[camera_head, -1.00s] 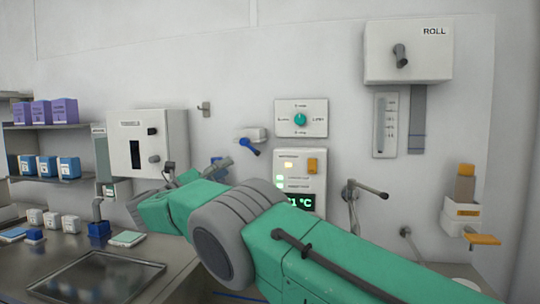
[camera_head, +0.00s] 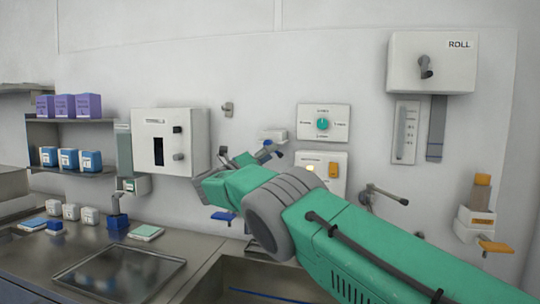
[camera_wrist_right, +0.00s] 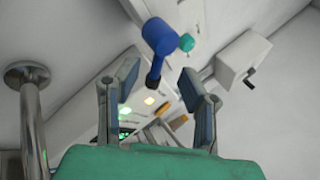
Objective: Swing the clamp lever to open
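The clamp lever is a blue handle on a small white wall mount (camera_head: 273,134). In the head view my gripper largely covers the handle. In the right wrist view the blue lever (camera_wrist_right: 160,38) shows near the top, with a dark lower end hanging between the finger lines. My right gripper (camera_head: 245,156) is raised in front of the wall at the lever. Its two fingers (camera_wrist_right: 158,78) are spread and hold nothing. The lever appears between or just beyond the fingertips; I cannot tell whether they touch. My left gripper is not in view.
A teal dial panel (camera_head: 323,123) and a partly hidden display panel (camera_head: 335,160) are close right of the lever. A white wall box (camera_head: 172,140) is left. A grey wall tap (camera_head: 382,194) is right. Below are a steel counter (camera_head: 190,252) and tray (camera_head: 70,280).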

